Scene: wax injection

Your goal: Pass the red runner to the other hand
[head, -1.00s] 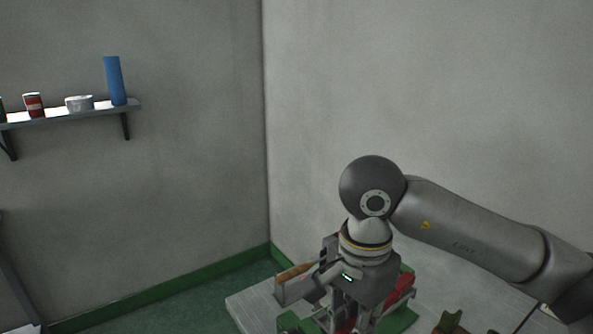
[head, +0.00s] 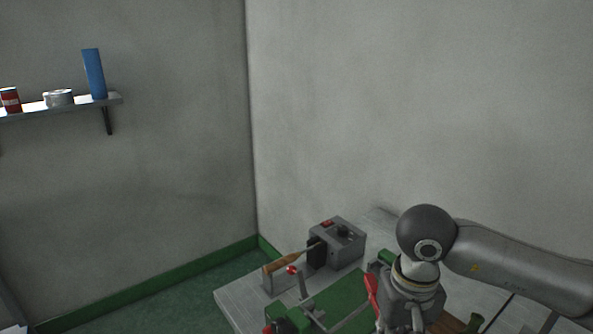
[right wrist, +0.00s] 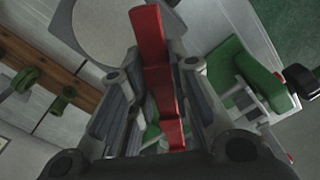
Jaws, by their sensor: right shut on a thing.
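The red runner (right wrist: 152,40) is a long, flat red piece between the fingers of my right gripper (right wrist: 154,75) in the right wrist view. The gripper is shut on it, and the runner's end sticks out past the fingertips. In the head view, part of the red runner (head: 372,289) shows on the left side of my right gripper (head: 408,318), above the table. The fingertips are low in the picture and partly hidden. My left gripper is not in view.
A grey box with a red switch (head: 336,243) stands at the back of the table (head: 232,297). A wooden-handled tool (head: 285,262) rests beside it. A green clamp device (head: 288,319) with red knobs is close left of my right gripper. A wall shelf (head: 112,99) is far left.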

